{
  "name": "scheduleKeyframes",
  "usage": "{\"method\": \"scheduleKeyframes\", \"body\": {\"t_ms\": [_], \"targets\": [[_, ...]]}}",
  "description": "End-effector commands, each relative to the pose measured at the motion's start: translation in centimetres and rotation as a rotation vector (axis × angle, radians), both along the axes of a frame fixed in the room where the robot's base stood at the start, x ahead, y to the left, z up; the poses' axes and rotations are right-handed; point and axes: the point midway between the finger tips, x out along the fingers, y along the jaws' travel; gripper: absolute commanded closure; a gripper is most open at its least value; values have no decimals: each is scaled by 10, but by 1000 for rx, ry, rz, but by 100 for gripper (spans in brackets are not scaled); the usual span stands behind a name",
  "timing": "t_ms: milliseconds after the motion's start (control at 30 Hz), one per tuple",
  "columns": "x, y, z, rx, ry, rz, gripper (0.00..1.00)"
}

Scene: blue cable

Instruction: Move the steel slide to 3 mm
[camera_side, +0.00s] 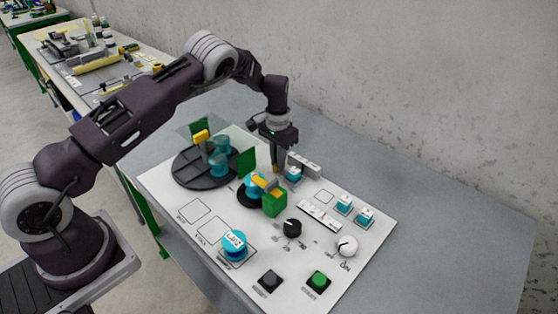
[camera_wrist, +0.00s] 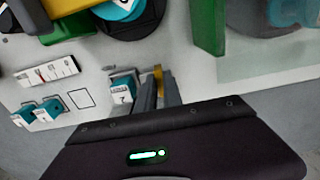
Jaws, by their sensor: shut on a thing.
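My gripper (camera_side: 275,169) points down at the panel's back edge, beside a small teal block with a white label (camera_side: 294,173). In the wrist view its two grey fingers (camera_wrist: 159,90) are close together, with a narrow yellow piece (camera_wrist: 158,76) between their tips. The labelled teal block (camera_wrist: 122,88) is just left of the fingers there. A light grey stepped bar (camera_side: 304,163) lies behind this block in the side view. I cannot tell for sure which part is the steel slide. A white strip with dark marks (camera_side: 319,215) lies nearer the panel's middle.
The white panel (camera_side: 185,195) carries a dark round turntable (camera_side: 190,178) with a clear screen, a green box with a yellow bar (camera_side: 274,203), a black knob (camera_side: 292,228), a white knob (camera_side: 347,245) and push buttons. Two more teal blocks (camera_side: 344,204) stand right. The grey table is clear farther right.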

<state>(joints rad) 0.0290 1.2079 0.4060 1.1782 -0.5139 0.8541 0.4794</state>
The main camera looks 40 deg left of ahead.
Motion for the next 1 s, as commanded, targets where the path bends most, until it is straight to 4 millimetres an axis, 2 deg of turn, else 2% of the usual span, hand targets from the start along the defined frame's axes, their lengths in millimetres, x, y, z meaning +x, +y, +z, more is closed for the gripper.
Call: {"method": "scheduleKeyframes", "body": {"t_ms": [133, 367, 400, 500, 800, 867, 1000], "targets": [[0, 20, 1, 0, -1, 4, 100], [0, 21, 1, 1, -1, 2, 100], [0, 21, 1, 1, -1, 2, 85], [0, 21, 1, 2, -1, 2, 67], [0, 21, 2, 2, -1, 2, 67], [1, 21, 9, 2, -3, 1, 67], [1, 21, 39, 2, -6, 2, 67]]}}
